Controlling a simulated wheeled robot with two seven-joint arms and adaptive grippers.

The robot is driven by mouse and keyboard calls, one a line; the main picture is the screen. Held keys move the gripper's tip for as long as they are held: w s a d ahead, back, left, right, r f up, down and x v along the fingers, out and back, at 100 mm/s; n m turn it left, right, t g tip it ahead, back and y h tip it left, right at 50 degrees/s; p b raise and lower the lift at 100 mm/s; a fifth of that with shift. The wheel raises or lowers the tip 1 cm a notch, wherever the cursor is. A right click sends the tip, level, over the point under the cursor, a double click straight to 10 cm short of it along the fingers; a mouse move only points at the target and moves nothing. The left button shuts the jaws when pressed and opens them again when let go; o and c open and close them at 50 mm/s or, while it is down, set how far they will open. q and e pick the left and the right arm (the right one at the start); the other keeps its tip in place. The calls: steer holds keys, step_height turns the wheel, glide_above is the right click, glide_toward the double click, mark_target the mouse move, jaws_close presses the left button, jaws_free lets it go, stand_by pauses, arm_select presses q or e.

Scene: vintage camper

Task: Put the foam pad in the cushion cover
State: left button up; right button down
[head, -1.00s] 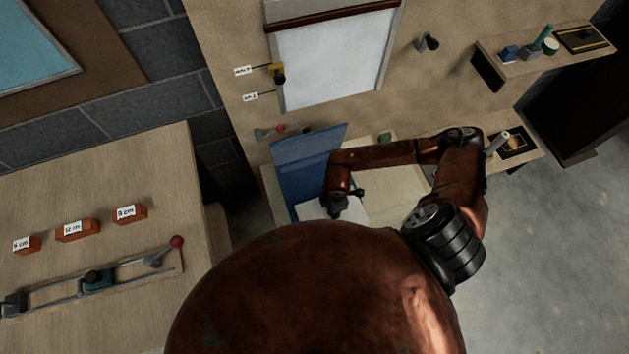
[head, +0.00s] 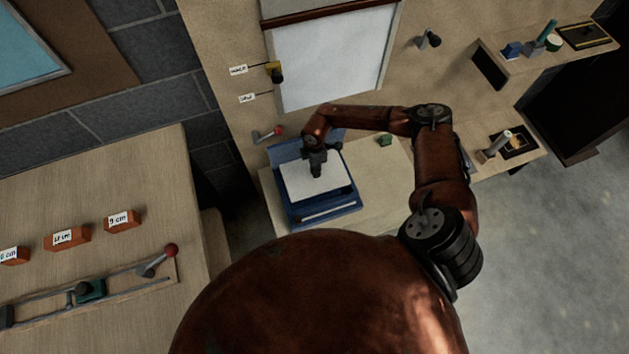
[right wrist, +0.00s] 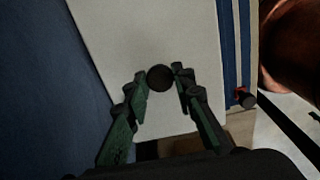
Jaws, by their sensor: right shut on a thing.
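The cushion cover (head: 287,152) is a blue, box-like thing on the light bench, with a blue flap at its back. The foam pad (head: 300,184) is a flat white slab over the cover, with blue showing around it; I cannot tell whether it rests inside or sits slightly above. My right gripper (head: 316,172) reaches down onto the pad's middle. In the right wrist view its fingers (right wrist: 160,76) close around a dark round knob (right wrist: 159,79) against the white pad (right wrist: 150,30). Blue cover (right wrist: 35,100) fills the left side there. My left gripper is out of view.
A green block (head: 385,140) lies on the bench right of the cover. A table at the left carries orange labelled blocks (head: 122,221) and a slider rail.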

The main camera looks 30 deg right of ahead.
mark_target(315, 180)
steer(key=f, duration=0.2)
steer(key=f+b, duration=0.1)
steer(key=f, duration=0.2)
steer(key=f+b, duration=0.1)
steer(key=f, duration=0.1)
steer(key=shift+s+f, duration=0.3)
steer(key=shift+f, duration=0.05)
steer(key=f+b, duration=0.1)
steer(key=f, duration=0.2)
steer(key=shift+w+f, duration=0.1)
steer(key=shift+w, duration=0.1)
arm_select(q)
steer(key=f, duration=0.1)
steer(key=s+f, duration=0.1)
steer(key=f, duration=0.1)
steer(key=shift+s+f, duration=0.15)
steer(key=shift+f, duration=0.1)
arm_select(e)
steer(key=c, duration=1.6)
jaws_free()
